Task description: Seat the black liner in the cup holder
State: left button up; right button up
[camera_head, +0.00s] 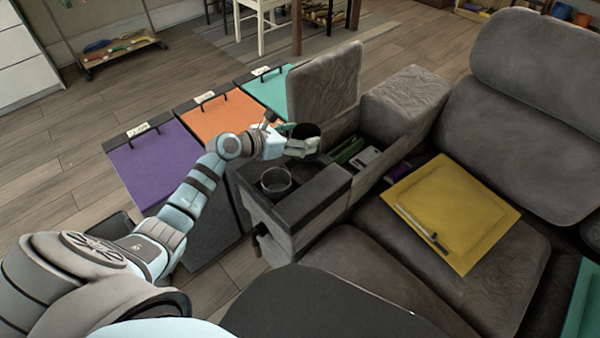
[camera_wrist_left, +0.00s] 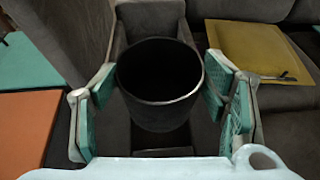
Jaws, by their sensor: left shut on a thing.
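The black liner (camera_head: 305,131) is an open-topped dark cup. My left gripper (camera_head: 302,146) is shut on it and holds it upright above the sofa console, behind the cup holder. In the left wrist view the liner (camera_wrist_left: 160,100) sits between the teal pads of my left gripper (camera_wrist_left: 162,86), its open mouth facing the camera. The cup holder (camera_head: 276,182) is a round, light-rimmed opening in the dark front panel of the console. The liner is apart from it. My right gripper is out of view.
The console's raised lid (camera_head: 325,80) stands close to the liner. An open compartment (camera_head: 352,152) holds green and grey items. Purple (camera_head: 158,160), orange (camera_head: 217,118) and teal bins stand left.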

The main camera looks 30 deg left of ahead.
pick_arm(q)
notch_tip(320, 180, down, 10)
jog(key=b, duration=0.5)
jog(key=shift+f, duration=0.2)
jog(key=shift+r, duration=0.1)
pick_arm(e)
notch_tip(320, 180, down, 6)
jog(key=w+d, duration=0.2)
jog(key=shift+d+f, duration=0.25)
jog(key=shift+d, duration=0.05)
pick_arm(q)
jog(key=o, duration=1.4)
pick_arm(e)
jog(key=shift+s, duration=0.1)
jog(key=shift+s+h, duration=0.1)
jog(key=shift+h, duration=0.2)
